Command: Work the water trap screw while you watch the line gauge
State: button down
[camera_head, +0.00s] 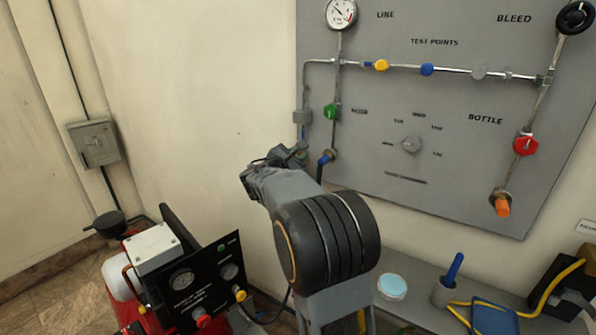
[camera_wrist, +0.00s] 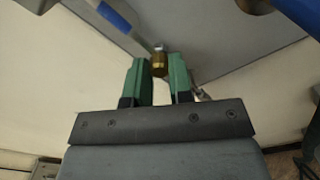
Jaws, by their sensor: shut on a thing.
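The line gauge (camera_head: 341,14) is a white round dial at the top of the grey panel, under the top edge of the head view. Its needle seems to point up and left; the reading is too small to make out. The water trap (camera_head: 302,118) is a grey block with a blue part below it, at the panel's left edge. My gripper (camera_wrist: 160,72) has green fingers, one on each side of a small brass screw (camera_wrist: 160,66), and is shut on it. In the head view my wrist hides the screw.
A green knob (camera_head: 332,111) and a blue-ended pipe (camera_head: 326,158) are close to my gripper. A red knob (camera_head: 525,144) and a black bleed knob (camera_head: 576,17) are at the panel's right. A red machine (camera_head: 180,280) stands at lower left; a shelf (camera_head: 410,310) is below the panel.

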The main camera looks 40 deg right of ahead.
jog(key=m+b, duration=0.8)
jog(key=b, duration=0.3)
jog(key=shift+f, duration=0.1)
jog(key=shift+m+b, duration=0.4)
jog(key=shift+m, duration=0.1)
jog(key=c, duration=1)
grip_release()
jog(key=v, duration=1.4)
